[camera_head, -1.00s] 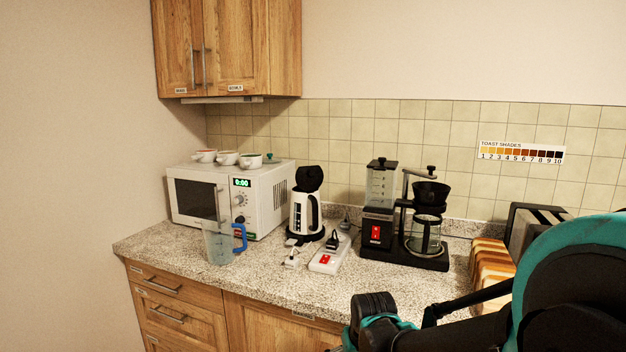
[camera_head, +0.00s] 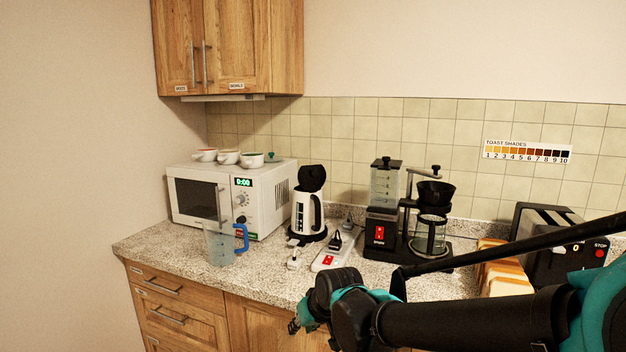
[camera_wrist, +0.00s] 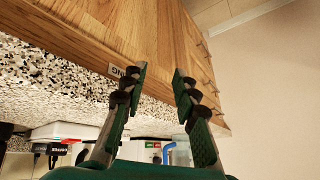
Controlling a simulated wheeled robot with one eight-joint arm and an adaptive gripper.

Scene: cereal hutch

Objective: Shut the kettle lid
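The kettle (camera_head: 304,217) is white with a black base and handle and stands on the counter, right of the microwave. Its black lid (camera_head: 311,178) is raised, standing up above the body. My gripper (camera_head: 294,326) is low in front of the counter's front edge, partly hidden behind my arm in the head view. In the wrist view my gripper (camera_wrist: 160,80) has its two fingers apart with nothing between them. The kettle lid cannot be made out in the wrist view.
A microwave (camera_head: 212,200) carries several bowls. A measuring jug (camera_head: 219,246) with a blue handle stands in front of it. A power strip (camera_head: 331,256), coffee maker (camera_head: 430,240), bread slices (camera_head: 505,280) and toaster (camera_head: 570,252) are to the right. Counter (camera_head: 275,262) before the kettle is mostly clear.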

